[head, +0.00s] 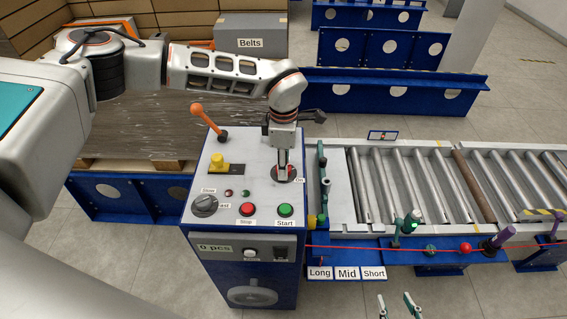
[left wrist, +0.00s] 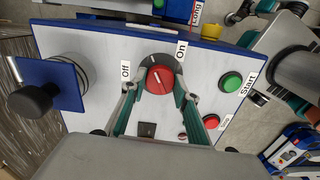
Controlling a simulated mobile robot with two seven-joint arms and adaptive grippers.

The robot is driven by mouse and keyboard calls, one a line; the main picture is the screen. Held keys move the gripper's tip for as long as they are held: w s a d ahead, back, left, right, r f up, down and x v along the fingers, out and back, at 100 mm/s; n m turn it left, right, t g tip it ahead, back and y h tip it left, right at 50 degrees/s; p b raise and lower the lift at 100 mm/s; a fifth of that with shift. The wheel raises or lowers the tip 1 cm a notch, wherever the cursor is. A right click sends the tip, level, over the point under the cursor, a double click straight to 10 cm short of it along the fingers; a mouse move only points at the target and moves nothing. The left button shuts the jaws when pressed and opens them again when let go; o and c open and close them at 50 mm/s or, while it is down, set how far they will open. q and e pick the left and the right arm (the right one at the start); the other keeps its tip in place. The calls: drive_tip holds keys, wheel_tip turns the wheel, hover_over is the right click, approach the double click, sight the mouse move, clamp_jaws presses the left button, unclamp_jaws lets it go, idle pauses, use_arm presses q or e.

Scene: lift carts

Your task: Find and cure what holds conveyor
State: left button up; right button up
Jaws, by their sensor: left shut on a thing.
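My left gripper (head: 284,172) reaches down onto the control box (head: 232,160). It is shut on the red rotary switch (left wrist: 160,79), with a finger on each side of the knob, between the "Off" and "On" labels. The conveyor (head: 360,185) has grey rollers, and one roller (head: 474,187) is brown. The panel carries a red Stop button (head: 247,209), a green Start button (head: 285,210), a black speed knob (head: 204,205), a yellow knob (head: 218,162) and an orange-handled lever (head: 207,118). The display (head: 216,248) reads "0 pcs". My right gripper (head: 397,308) is open and empty at the bottom edge.
A red line (head: 380,247) runs along the conveyor's front. Posts with green parts (head: 404,228) and a purple-handled part (head: 496,239) stand there, above Long, Mid and Short labels (head: 346,273). A grey "Belts" box (head: 251,33) and blue racks (head: 390,85) are behind.

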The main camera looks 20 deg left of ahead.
idle(0.5)
use_arm(q)
drive_tip(key=o, duration=1.1)
drive_tip(key=shift+r, duration=0.2)
wheel_tip(320, 180, up, 12)
drive_tip(key=shift+f, duration=0.2)
